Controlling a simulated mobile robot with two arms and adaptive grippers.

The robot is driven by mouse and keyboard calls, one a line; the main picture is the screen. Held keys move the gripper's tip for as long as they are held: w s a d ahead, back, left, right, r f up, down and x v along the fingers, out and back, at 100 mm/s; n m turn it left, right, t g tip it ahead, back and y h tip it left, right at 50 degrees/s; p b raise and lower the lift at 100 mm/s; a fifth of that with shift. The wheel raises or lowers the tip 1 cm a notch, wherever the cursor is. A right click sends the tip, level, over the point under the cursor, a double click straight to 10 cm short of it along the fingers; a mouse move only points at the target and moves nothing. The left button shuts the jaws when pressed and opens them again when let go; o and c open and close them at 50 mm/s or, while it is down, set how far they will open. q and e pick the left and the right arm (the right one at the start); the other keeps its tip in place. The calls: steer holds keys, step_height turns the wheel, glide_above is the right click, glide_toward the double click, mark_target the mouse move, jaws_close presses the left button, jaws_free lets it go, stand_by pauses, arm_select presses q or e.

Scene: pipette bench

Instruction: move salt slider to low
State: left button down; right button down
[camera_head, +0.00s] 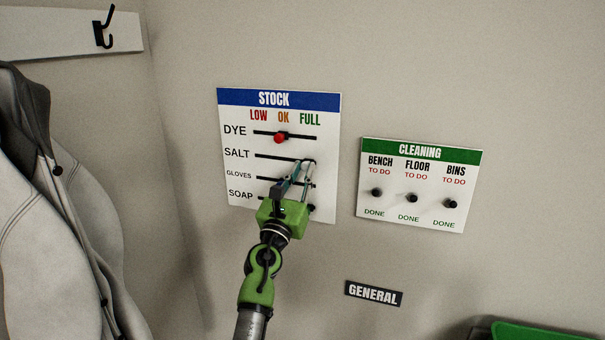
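The STOCK board (232,112) hangs on the wall with LOW, OK and FULL columns and rows for dye, salt, gloves and soap. The salt slot (272,156) runs from under LOW to under FULL. My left gripper (303,166) reaches up from below, with its fingertips at the FULL end of the salt slot. The salt knob is not clearly visible; the fingertips cover that end. The two fingers look close together, but whether they grip the knob cannot be told. My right gripper is out of view.
The red dye knob (280,138) sits near OK, just above. My gripper covers much of the gloves and soap rows. A CLEANING board (387,218) hangs to the right, a GENERAL label (373,294) below. A coat (62,220) hangs at left. A green object (530,332) shows at bottom right.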

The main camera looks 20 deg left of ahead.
arm_select(q)
steer(key=a+b, duration=0.1)
steer(key=a, duration=0.3)
steer(key=a+b, duration=0.1)
steer(key=a, duration=0.4)
steer(key=a+b, duration=0.1)
steer(key=a, duration=0.4)
steer(key=shift+w+a+r, duration=0.1)
steer(key=shift+w+a, duration=0.05)
steer(key=shift+w, duration=0.1)
steer(key=c, duration=2.2)
jaws_free()
steer(key=shift+o, duration=1.4)
steer(key=shift+a, duration=0.2)
steer(key=v, duration=1.2)
steer(key=shift+f, duration=0.25)
